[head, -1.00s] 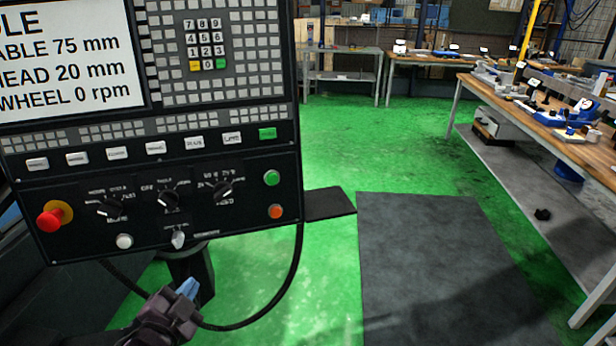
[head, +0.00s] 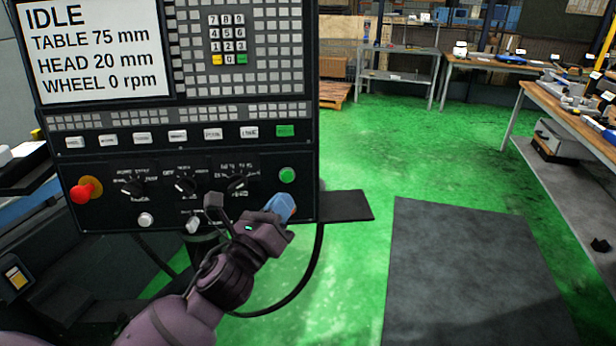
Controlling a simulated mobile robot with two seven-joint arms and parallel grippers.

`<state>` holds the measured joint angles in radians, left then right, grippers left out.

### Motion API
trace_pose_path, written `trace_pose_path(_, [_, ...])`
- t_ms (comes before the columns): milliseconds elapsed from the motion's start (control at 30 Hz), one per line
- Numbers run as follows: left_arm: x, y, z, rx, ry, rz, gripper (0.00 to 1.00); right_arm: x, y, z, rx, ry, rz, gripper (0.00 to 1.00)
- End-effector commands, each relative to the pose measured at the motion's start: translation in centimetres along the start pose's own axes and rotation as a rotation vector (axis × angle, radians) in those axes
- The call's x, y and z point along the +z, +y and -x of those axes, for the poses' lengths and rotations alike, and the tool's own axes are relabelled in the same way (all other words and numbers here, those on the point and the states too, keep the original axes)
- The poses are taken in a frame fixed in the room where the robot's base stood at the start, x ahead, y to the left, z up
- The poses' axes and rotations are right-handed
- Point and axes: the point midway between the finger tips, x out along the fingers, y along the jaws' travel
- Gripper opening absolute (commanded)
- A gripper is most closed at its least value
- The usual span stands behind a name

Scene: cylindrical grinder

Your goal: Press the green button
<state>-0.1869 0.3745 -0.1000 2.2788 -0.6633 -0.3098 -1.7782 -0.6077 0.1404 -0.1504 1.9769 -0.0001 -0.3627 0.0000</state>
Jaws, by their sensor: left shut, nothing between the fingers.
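The round green button (head: 287,175) is at the lower right of the black control panel (head: 110,220). My left gripper (head: 282,206) is shut and empty, its blue fingertips pointing up and right. In the picture the tips lie just below the green button, over the spot of the orange button, which they hide. A gap of panel shows between the tips and the green button; I cannot tell how far the tips are from the panel face. The screen (head: 97,52) reads IDLE, table 75 mm, head 20 mm, wheel 0 rpm. My right gripper is not in view.
A red emergency knob (head: 84,191), rotary knobs and a white button (head: 145,220) share the panel. A rectangular green key (head: 285,131) sits above the green button. A black shelf (head: 345,205) juts out right. A cable (head: 316,262) hangs below. Workbenches stand farther right.

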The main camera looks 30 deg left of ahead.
Motion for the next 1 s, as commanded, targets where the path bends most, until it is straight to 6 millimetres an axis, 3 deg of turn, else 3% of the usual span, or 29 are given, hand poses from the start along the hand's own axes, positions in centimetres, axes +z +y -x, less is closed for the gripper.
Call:
trace_pose_path(200, [0.67,-0.39,0.08,-0.006,-0.026,-0.333,0.00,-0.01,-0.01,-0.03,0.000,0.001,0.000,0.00])
trace_pose_path(400, [0.70,-0.43,0.08,-0.005,-0.030,-0.521,0.00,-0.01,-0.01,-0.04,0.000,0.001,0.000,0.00])
trace_pose_path(1000, [0.64,-0.29,-0.06,-0.004,-0.030,-0.586,0.00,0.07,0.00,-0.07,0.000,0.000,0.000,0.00])
